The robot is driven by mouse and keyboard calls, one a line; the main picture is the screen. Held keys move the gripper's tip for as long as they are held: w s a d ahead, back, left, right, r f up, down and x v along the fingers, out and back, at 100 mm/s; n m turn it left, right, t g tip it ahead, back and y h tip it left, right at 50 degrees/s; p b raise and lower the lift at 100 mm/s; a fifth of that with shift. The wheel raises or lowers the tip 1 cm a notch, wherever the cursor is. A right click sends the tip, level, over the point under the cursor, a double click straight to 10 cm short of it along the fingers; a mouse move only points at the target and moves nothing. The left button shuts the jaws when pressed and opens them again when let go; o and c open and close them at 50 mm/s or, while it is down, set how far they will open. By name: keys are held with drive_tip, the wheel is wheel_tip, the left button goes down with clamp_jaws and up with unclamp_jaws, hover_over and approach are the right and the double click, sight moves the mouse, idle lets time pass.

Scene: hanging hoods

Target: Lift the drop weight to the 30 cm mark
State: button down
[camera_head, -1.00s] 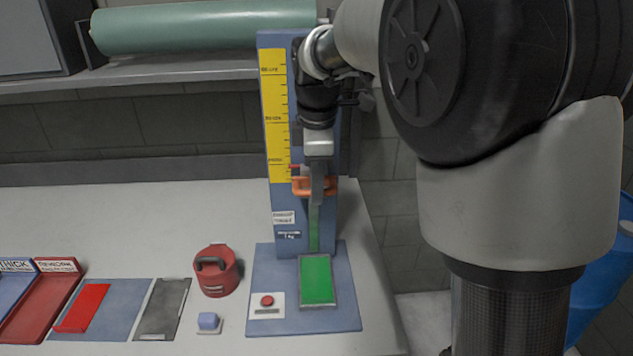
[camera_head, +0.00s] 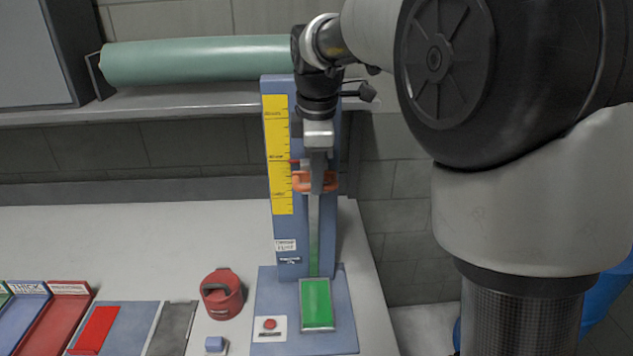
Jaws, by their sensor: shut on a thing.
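The drop-weight tower is a blue upright (camera_head: 290,240) with a yellow scale (camera_head: 277,180) on its left side. The orange drop weight (camera_head: 301,184) sits in front of the upright. My gripper (camera_head: 317,180) points down and is shut on the weight, partly hiding it. A small red pointer (camera_head: 295,161) above the weight is close to the middle labelled mark, below the top labelled mark. The scale numbers are too small to read surely. A green pad (camera_head: 316,303) lies on the tower's base, well below the weight.
A red round container (camera_head: 221,296) with a dark handle stands left of the base. A red button (camera_head: 269,324) is on the base. Red and blue trays (camera_head: 55,315) are at the lower left. A green roll (camera_head: 195,60) lies on the shelf behind.

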drive_tip(key=shift+r, duration=0.4)
drive_tip(key=c, duration=1.8)
unclamp_jaws()
drive_tip(key=shift+o, duration=0.2)
drive_tip(key=shift+f, duration=0.1)
drive_tip(key=s+r+p, duration=0.1)
drive_tip(key=s+r, duration=0.2)
drive_tip(key=r, duration=1.4)
drive_tip(key=shift+s+r, duration=0.1)
